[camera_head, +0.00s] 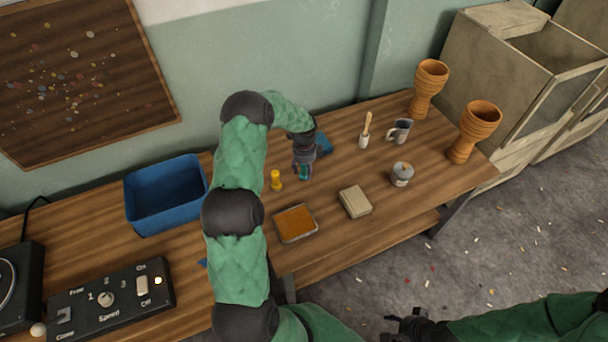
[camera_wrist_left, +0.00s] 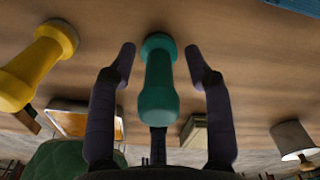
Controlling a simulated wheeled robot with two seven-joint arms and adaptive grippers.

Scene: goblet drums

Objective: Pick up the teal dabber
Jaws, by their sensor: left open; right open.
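The teal dabber (camera_wrist_left: 158,85) stands on the wooden table in the left wrist view, between the spread fingers of my left gripper (camera_wrist_left: 160,70). Gaps show on both sides of it, so the fingers do not grip it. In the head view the teal dabber (camera_head: 304,173) shows only in part below my left gripper (camera_head: 303,164), which covers the rest. My right gripper (camera_head: 408,325) is open and empty at the bottom edge of the head view, away from the table.
A yellow dabber (camera_head: 277,181) stands just left of the teal one. An orange-filled tray (camera_head: 295,223), a beige block (camera_head: 355,201) and a grey tin (camera_head: 401,174) lie nearer the front. A blue bin (camera_head: 165,193) stands left; two goblet drums (camera_head: 474,131) stand right.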

